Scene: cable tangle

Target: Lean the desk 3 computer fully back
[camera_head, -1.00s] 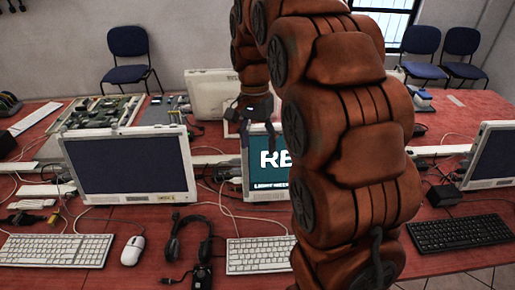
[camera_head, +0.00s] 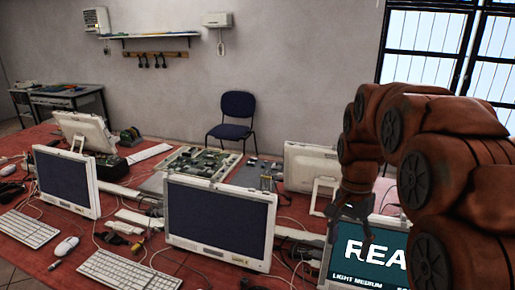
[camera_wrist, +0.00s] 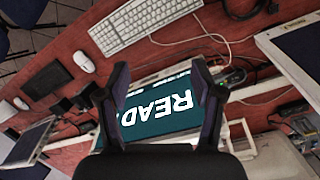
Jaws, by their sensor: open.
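A white-framed computer has a lit teal screen (camera_head: 365,255) reading "REA" at the lower right of the head view. My arm hides part of it. The wrist view shows the same lit screen (camera_wrist: 160,115) between and behind my fingers. My gripper (camera_head: 348,212) is at its upper left edge in the head view. The wrist view shows my gripper (camera_wrist: 162,85) open with nothing between the fingers; contact with the computer cannot be told. A dark-screened computer (camera_head: 220,220) stands upright to its left, another (camera_head: 66,182) further left. No desk number is readable.
White keyboards (camera_head: 130,270) and mice lie in front of the computers on the red table (camera_head: 20,255). Cables and adapters crowd the surface. More computers (camera_head: 310,165) and open circuit boards (camera_head: 200,162) are behind. A blue chair (camera_head: 237,112) stands beyond.

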